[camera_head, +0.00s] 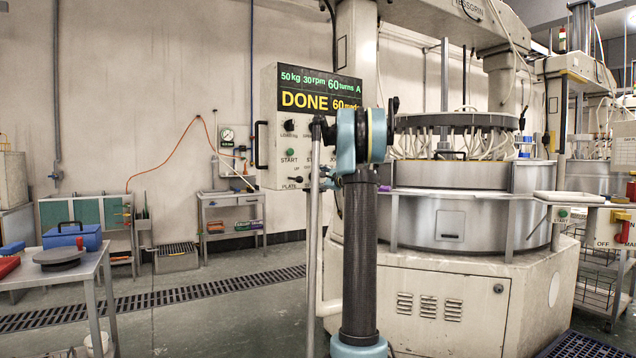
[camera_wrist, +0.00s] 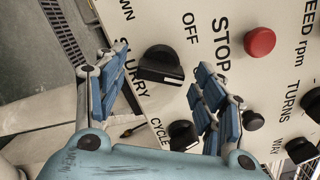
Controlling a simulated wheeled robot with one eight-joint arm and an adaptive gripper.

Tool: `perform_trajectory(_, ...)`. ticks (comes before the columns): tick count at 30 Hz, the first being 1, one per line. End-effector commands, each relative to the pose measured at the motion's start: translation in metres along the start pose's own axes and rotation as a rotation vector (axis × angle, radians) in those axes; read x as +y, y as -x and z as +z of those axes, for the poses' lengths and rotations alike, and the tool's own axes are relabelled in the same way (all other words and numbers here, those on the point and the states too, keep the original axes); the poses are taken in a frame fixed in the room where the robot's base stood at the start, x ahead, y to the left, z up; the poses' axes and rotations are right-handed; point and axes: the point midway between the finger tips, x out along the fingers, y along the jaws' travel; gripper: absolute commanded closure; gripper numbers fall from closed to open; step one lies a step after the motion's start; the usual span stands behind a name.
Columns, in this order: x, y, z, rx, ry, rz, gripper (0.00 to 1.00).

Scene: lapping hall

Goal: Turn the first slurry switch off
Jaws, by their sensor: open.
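In the wrist view a black rotary knob, the slurry switch (camera_wrist: 160,66), sits on a pale slanted panel between the printed words SLURRY and OFF. A light mark shows near its lower right edge; I cannot tell for sure which position it points to. My gripper (camera_wrist: 165,62) is open, its blue-padded fingers on the left and right of this knob. Neither finger clearly touches it. In the head view the control box (camera_head: 268,100) stands at the centre, its display reading DONE; my arm covers part of its face, and the gripper is hidden there.
A red STOP button (camera_wrist: 260,42) is right of the slurry knob. A CYCLE knob (camera_wrist: 183,135) is close to the right finger, with more black knobs further right. The lapping machine (camera_head: 465,215) stands right of my arm.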

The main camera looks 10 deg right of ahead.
Motion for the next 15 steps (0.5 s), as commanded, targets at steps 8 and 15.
perform_trajectory(8, 0.0003, -0.0079, 0.0002, 0.0, 0.0, 0.0, 0.37)
perform_trajectory(15, 0.0003, -0.0075, 0.0001, 0.0, 0.0, 0.0, 0.59)
